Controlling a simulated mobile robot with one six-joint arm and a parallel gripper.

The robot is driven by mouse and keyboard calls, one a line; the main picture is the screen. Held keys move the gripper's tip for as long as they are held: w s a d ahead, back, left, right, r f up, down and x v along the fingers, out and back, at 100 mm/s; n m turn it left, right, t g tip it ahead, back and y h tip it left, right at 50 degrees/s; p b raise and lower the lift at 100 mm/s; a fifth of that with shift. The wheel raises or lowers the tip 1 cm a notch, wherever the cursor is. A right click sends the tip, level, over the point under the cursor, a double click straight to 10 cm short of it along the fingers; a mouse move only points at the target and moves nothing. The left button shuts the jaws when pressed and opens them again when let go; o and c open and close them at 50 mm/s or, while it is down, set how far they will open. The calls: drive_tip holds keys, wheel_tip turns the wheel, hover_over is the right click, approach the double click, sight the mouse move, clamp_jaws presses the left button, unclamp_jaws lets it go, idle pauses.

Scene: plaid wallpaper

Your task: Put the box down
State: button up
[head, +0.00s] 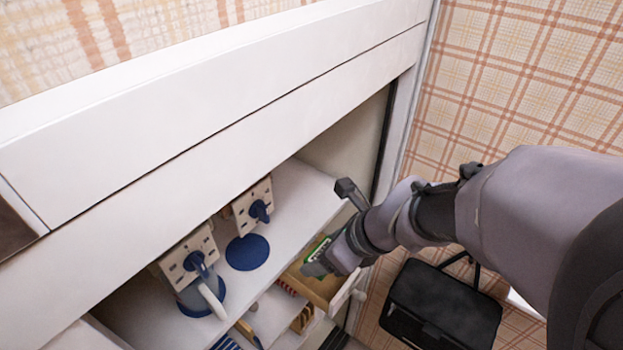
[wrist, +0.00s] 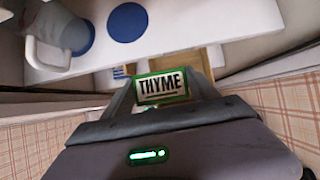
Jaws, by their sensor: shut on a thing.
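The box is green with a white label reading THYME (wrist: 162,86). My gripper (wrist: 162,92) is shut on it, with a finger on each side of the box in the wrist view. In the head view, the green box (head: 319,250) shows partly at the end of my arm, and my gripper hides the rest of it. There the box appears above or in front of an open wooden drawer (head: 322,287) beside the shelf. I cannot tell whether the box touches anything below it.
A white shelf (head: 292,200) holds a blue round mat (head: 247,252) and a blue-and-white mug (head: 208,296). Two socket plates (head: 192,257) with blue plugs show above them. A white cabinet front (head: 200,120) overhangs the shelf. A black chair (head: 440,305) stands at the right.

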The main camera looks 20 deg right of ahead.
sight(325, 244)
drive_tip(key=w+f+n+b, duration=0.1)
drive_tip(key=w+d+f+n+g+y, duration=0.1)
drive_tip(key=w+n, duration=0.1)
drive_tip(key=w+f+n+b, duration=0.1)
drive_tip(key=f, duration=0.1)
drive_tip(key=shift+w+d+n+g+y+b, duration=0.3)
drive_tip(key=shift+w+d+g+y, duration=0.05)
drive_tip(key=shift+d+g+y, duration=0.05)
wheel_tip(325, 244, down, 9)
drive_tip(key=b, duration=0.4)
drive_tip(key=shift+s+f+b, duration=0.1)
drive_tip(key=shift+s+b, duration=0.05)
drive_tip(key=shift+b, duration=0.25)
drive_tip(key=o, duration=1)
drive_tip(key=shift+o, duration=0.3)
